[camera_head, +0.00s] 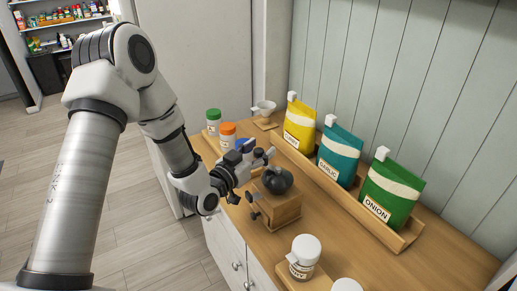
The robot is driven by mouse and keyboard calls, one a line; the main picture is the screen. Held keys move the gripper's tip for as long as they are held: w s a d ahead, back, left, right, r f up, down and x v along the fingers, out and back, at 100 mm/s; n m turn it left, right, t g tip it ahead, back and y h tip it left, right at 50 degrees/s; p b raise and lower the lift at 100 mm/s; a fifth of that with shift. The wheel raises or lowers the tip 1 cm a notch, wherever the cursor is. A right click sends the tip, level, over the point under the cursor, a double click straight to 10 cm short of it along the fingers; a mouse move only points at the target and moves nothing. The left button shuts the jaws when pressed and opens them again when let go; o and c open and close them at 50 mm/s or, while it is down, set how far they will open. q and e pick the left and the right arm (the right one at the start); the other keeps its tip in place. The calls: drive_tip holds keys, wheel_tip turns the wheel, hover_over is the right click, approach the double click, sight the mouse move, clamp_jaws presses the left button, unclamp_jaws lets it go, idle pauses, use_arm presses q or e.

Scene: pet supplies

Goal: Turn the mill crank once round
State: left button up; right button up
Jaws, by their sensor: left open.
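The mill is a wooden box (282,211) with a round black top (277,180), standing upright on the wooden counter. Small dark knobs stick out at its left side; I cannot tell which of them belong to the crank. My left gripper (256,172) is open, at the upper left of the mill, with its fingers close beside the black top. I cannot tell whether it touches the mill or the crank. The gripper hides part of the mill's left side. My right gripper is not in view.
A wooden rack behind the mill holds a yellow bag (299,126), a teal bag (340,155) and a green bag (391,192). Jars with green (213,115) and orange (228,129) lids stand behind my gripper. A white-lidded jar (305,250) stands in front on a board.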

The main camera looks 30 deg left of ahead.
sight(261, 148)
use_arm(q)
clamp_jaws()
